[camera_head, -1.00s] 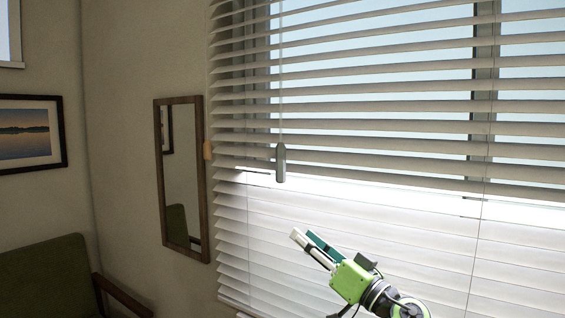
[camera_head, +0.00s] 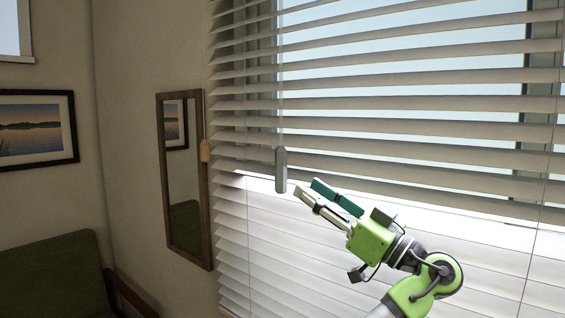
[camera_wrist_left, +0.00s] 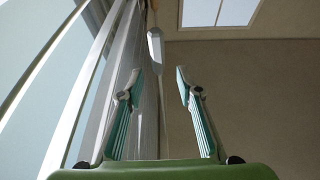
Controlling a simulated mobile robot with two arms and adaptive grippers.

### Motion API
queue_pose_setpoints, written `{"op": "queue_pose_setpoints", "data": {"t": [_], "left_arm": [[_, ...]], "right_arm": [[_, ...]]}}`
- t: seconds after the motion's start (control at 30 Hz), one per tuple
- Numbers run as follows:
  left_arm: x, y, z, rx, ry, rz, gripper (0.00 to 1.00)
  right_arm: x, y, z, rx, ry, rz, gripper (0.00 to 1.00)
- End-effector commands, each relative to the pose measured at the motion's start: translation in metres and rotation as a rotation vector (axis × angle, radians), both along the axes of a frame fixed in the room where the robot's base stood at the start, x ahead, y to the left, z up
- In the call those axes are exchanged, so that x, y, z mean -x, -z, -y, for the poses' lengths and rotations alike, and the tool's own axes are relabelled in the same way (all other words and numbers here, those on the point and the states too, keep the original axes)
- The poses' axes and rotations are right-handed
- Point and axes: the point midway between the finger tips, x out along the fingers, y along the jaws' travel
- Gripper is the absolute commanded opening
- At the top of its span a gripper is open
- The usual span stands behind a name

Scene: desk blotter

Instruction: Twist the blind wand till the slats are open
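The blind wand's grey handle (camera_head: 281,170) hangs upright on a thin cord in front of the blind's left part. In the left wrist view the handle (camera_wrist_left: 155,48) shows beyond the fingertips, between their lines. My left gripper (camera_head: 309,187) is just right of the handle's lower end, pointing up and left. Its fingers are apart with nothing between them, as the left wrist view (camera_wrist_left: 158,78) also shows. The blind's slats (camera_head: 400,130) are tilted, with sky showing through gaps in the upper part. The lower slats are bright white and closely spaced. My right gripper is out of view.
A framed mirror (camera_head: 208,225) and a picture (camera_head: 75,128) are on the wall to the left. A green chair (camera_head: 55,275) stands at lower left. The blind lies close beside my left gripper.

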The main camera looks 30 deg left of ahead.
Motion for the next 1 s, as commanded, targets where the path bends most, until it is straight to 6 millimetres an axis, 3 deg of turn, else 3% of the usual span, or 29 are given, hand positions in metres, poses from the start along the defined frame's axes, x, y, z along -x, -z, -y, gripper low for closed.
{"op": "queue_pose_setpoints", "data": {"t": [0.03,0.17,0.4,0.6,0.9,1.0], "left_arm": [[0.0,-0.011,-0.012,-0.002,-0.003,0.0,0.33],[-0.003,-0.021,-0.038,-0.002,-0.003,-0.002,0.33],[-0.007,-0.035,-0.076,-0.001,-0.002,-0.002,0.33],[-0.009,-0.038,-0.089,-0.001,0.001,-0.001,0.33],[-0.01,-0.038,-0.091,0.0,0.001,-0.002,0.33],[-0.01,-0.038,-0.09,0.0,0.001,-0.002,0.07]], "right_arm": [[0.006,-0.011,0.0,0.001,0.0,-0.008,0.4],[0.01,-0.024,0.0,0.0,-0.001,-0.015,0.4],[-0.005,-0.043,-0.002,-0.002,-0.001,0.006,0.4],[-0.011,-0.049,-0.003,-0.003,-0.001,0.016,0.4],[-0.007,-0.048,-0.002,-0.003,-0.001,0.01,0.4],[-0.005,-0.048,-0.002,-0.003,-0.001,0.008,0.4]]}}
